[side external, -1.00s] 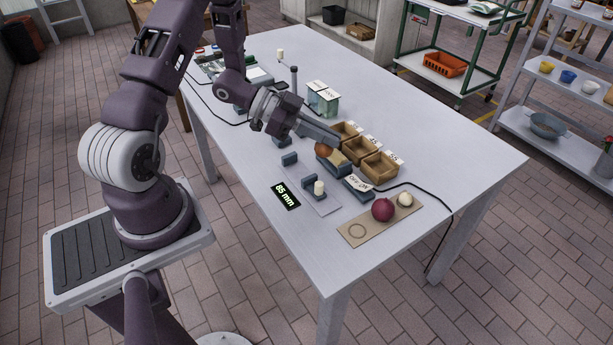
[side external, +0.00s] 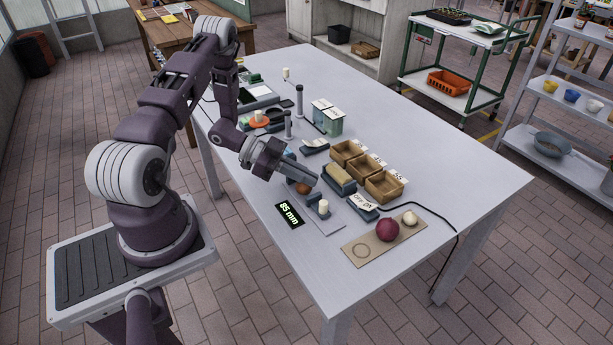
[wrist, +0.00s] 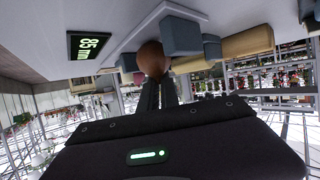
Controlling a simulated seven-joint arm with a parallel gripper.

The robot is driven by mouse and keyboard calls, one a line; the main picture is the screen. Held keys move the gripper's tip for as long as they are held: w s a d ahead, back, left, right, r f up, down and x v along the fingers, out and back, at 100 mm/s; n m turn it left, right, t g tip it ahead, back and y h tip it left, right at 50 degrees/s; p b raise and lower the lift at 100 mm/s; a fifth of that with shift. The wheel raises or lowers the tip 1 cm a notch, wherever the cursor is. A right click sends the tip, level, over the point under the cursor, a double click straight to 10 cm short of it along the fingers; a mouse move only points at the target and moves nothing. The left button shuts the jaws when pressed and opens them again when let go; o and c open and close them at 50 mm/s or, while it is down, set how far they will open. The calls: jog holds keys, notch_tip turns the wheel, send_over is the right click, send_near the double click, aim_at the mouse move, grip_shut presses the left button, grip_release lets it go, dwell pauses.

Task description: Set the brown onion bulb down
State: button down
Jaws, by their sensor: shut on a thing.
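My gripper (side external: 305,181) is shut on the brown onion bulb (side external: 304,187), which hangs low at the grey plate (side external: 345,217) with upright blocks. In the wrist view the onion (wrist: 153,58) sits at the fingertips, close beside a blue-grey block (wrist: 181,37). I cannot tell whether it touches the plate or the block. A tan board (side external: 365,264) at the table's front right holds a red onion (side external: 388,232) and a pale bulb (side external: 410,218). A drawn ring (side external: 361,249) on the board is bare.
A display (side external: 289,215) reads 85 mm beside the plate. Behind are a blue-grey holder with a yellowish block (side external: 339,174), an OFF/ON switch (side external: 363,206) and wooden bins (side external: 384,187).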

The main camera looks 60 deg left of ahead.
jog(key=shift+f, duration=0.1)
jog(key=c, duration=1.6)
grip_release()
